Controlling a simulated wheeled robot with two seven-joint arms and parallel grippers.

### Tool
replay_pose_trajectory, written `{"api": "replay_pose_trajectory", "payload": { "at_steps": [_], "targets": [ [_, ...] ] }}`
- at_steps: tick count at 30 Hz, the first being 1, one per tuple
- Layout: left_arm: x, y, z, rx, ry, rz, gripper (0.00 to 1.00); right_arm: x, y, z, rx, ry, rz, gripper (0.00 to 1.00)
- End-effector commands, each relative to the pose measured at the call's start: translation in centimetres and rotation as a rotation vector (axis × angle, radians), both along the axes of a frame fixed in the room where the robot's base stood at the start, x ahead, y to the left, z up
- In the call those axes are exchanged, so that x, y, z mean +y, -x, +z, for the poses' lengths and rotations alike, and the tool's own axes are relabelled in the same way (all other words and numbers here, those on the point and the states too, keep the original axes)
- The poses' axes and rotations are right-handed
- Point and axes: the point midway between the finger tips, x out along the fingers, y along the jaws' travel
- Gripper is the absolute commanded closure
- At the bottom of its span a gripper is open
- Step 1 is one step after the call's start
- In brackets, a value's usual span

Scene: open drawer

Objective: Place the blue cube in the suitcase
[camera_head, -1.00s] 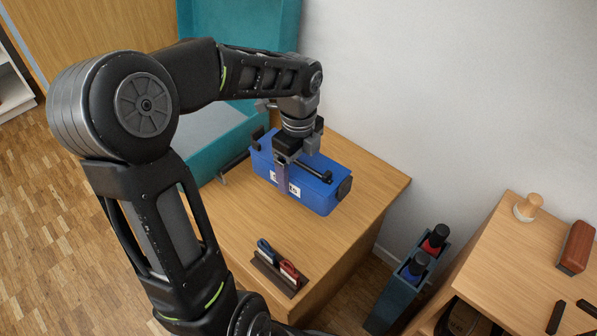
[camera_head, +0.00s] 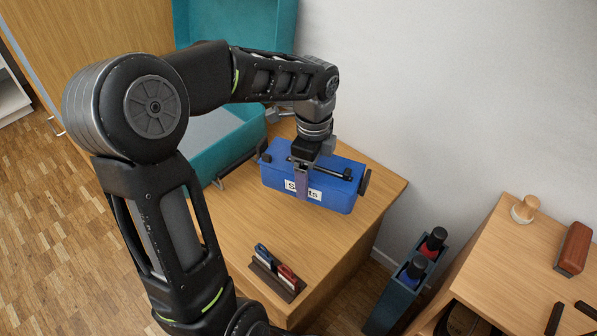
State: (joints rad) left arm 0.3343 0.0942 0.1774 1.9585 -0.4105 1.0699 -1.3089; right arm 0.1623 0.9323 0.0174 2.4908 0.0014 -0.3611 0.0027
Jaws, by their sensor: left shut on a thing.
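The blue box (camera_head: 333,196), with a white label on its front and a black handle on top, is at the wooden cabinet's top near the wall. It is a long box rather than a cube. My left gripper (camera_head: 303,178) comes down from above and is shut on the box near its middle, with one finger over the front. The other finger is hidden. I cannot tell whether the box touches the surface. The teal suitcase (camera_head: 236,148) stands open to the left, lid raised at the back, partly hidden by my arm. My right gripper is out of view.
A brush-like tool with blue and red handles (camera_head: 276,267) lies at the cabinet's (camera_head: 330,240) front. A second table (camera_head: 500,270) carries a wooden knob and a brown block.

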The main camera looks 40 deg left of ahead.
Motion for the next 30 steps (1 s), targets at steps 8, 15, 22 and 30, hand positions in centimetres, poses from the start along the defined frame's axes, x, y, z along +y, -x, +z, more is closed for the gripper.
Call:
{"api": "replay_pose_trajectory", "payload": {
  "at_steps": [8, 15, 22, 30],
  "targets": [
    [-4.9, -2.6, 0.6, 0.001, 0.003, 0.337, 0.73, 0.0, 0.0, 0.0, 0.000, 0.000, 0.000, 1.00],
    [-9.1, -4.2, 1.2, 0.002, 0.000, 0.633, 0.73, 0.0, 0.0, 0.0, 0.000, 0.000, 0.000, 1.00],
    [-11.5, -4.8, 1.5, 0.001, -0.003, 0.809, 0.73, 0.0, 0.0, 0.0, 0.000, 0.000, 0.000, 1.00],
    [-12.0, -4.9, 1.5, 0.002, -0.003, 0.849, 0.73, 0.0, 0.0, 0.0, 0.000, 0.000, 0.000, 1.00]
  ]
}}
